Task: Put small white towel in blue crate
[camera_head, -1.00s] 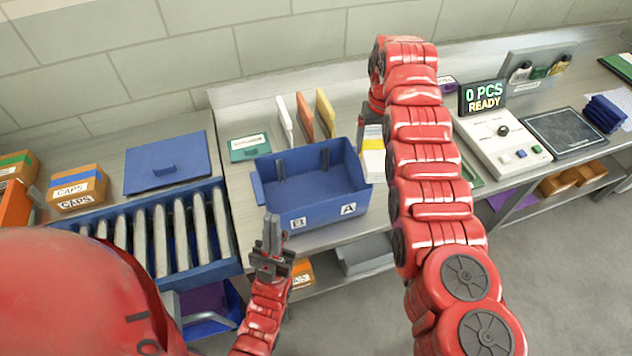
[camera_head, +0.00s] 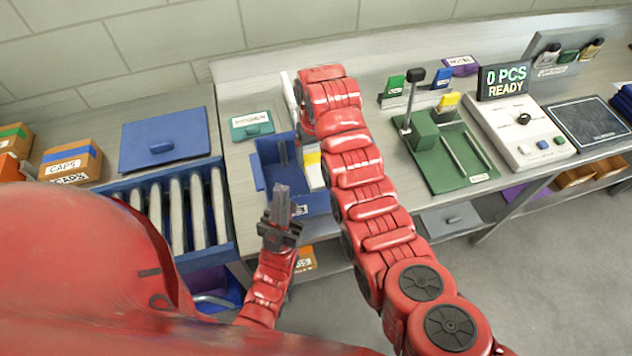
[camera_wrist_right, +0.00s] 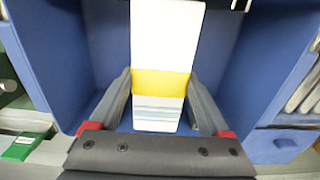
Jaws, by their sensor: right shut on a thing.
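The blue crate (camera_head: 316,203) stands on the bench in the head view, partly hidden behind my right arm. A small white towel with a yellow band and pale blue stripes (camera_wrist_right: 160,108) sits between the fingers of my right gripper (camera_wrist_right: 160,76). The gripper is shut on it, with the blue crate walls (camera_wrist_right: 55,60) on both sides in the right wrist view. Part of the towel (camera_head: 314,170) shows at the crate in the head view. Whether it touches the crate floor is unclear. My left gripper (camera_head: 281,203) is empty, its fingers together, in front of the crate.
A blue rack of upright pale items (camera_head: 190,215) and a blue lid (camera_head: 164,140) lie left of the crate. A green fixture with a lever (camera_head: 445,150) and a control box (camera_head: 515,130) stand to the right. A teal box (camera_head: 252,126) sits behind.

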